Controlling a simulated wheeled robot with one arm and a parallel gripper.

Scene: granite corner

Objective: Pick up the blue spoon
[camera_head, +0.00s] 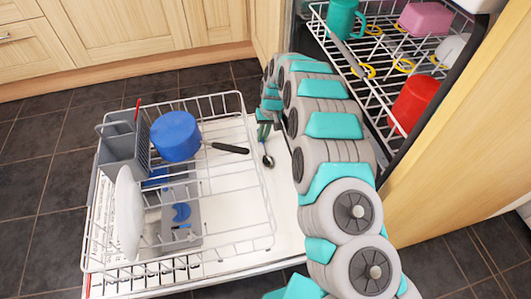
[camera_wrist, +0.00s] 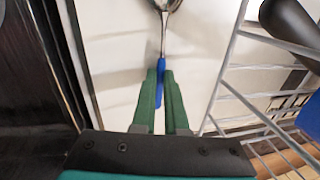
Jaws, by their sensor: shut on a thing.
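The spoon has a blue handle and a metal neck and bowl. In the wrist view its blue handle (camera_wrist: 162,68) lies between the green fingers of my gripper (camera_wrist: 160,78), which are shut on it. The metal bowl points away from the gripper and is cut off at the top edge. In the head view the spoon's metal bowl (camera_head: 268,160) hangs below my gripper (camera_head: 263,128), over the white inner door beside the lower rack. My arm and fingers hide most of the handle there. I cannot tell how far the spoon is above the door.
The lower rack (camera_head: 232,97) is pulled out on the open dishwasher door. It holds a blue pan (camera_head: 176,136) with a black handle, a white plate (camera_head: 129,212) and a grey cutlery basket (camera_head: 124,148). The upper rack holds a teal mug (camera_head: 342,18) and a red cup (camera_head: 411,103).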

